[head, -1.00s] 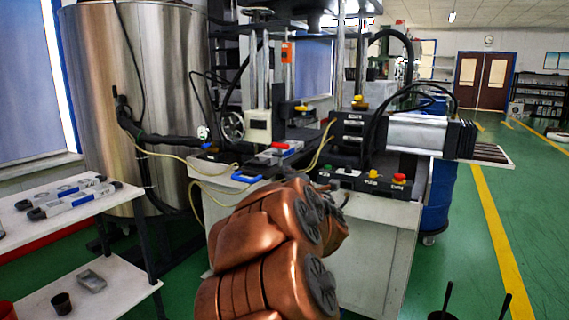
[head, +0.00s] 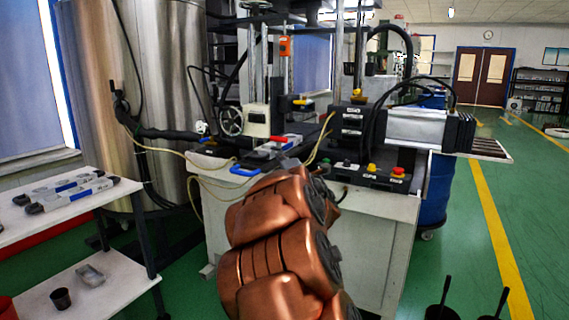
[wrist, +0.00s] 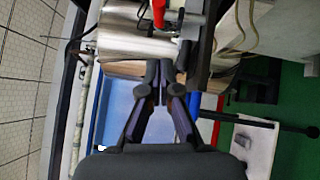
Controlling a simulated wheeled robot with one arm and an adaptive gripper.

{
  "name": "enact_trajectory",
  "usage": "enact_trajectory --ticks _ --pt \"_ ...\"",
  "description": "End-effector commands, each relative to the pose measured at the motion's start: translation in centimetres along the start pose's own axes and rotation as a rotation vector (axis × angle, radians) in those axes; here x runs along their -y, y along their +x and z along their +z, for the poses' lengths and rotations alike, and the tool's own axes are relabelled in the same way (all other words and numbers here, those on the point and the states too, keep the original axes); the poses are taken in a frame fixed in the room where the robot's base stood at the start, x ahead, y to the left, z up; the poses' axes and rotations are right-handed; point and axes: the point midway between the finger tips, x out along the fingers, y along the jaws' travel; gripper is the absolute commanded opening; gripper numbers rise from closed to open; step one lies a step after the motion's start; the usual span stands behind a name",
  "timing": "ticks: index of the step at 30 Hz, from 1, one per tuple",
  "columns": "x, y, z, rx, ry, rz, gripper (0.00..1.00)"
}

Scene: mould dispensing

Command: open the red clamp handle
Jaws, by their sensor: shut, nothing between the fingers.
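The red clamp handle (head: 279,139) lies on the clamp at the front left of the machine's worktop in the head view, above a flat grey part with a blue grip (head: 245,171). In the wrist view a bright red piece (wrist: 196,6) shows at the top edge, cut off by the frame; I cannot tell for certain that it is the handle. My gripper (wrist: 161,72) is shut and empty in the wrist view, with its fingertips close together, apart from the red piece. My copper-coloured arm hides the gripper in the head view.
A control box with red (head: 398,172) and yellow (head: 372,169) buttons sits right of the clamp. A large steel tank (head: 150,90) stands left behind. A white shelf (head: 90,200) holds clamps and cups. A blue drum (head: 436,195) and open green floor lie right.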

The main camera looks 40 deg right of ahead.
Motion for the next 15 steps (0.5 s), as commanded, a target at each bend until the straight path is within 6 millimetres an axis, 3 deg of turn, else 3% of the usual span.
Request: enact_trajectory --ticks 15 --pt "-0.1 5.7 0.2 0.000 0.000 0.003 0.00"
